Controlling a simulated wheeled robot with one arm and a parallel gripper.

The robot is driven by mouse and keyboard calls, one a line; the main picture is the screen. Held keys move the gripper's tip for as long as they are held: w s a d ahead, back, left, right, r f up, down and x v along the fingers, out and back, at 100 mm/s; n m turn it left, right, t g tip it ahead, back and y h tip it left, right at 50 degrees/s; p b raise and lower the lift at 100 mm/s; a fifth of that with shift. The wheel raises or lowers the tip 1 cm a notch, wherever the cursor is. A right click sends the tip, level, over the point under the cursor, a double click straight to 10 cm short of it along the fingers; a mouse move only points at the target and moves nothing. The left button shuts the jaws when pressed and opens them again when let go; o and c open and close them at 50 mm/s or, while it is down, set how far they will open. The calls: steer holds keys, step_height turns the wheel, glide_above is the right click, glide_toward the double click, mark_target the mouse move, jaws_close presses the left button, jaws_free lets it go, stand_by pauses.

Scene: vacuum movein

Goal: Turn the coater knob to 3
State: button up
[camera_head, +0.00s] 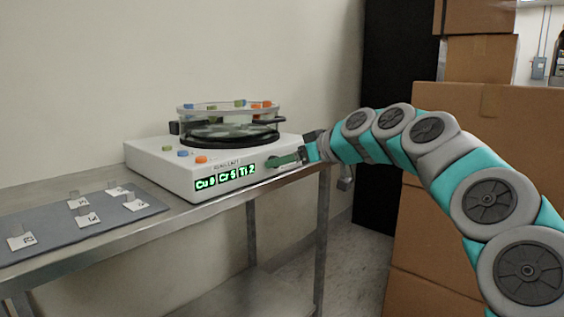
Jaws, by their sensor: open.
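The coater (150,165) is a white box on the steel table, with a round glass chamber (230,120) on top. Its front has a green lit display (224,177) that seems to read "Cu 9 Cr 6 Ti 2". The gripper is open.
The steel table (180,221) carries a grey mat (50,228) with several small labelled pieces at the left. Cardboard boxes (420,230) are stacked at the right, beside a dark cabinet (385,75). A wall stands close behind the table.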

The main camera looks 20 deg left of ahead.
steer(key=shift+w+a+f, duration=0.2)
steer(key=shift+a+f, duration=0.1)
steer(key=shift+a, duration=0.25)
jaws_close()
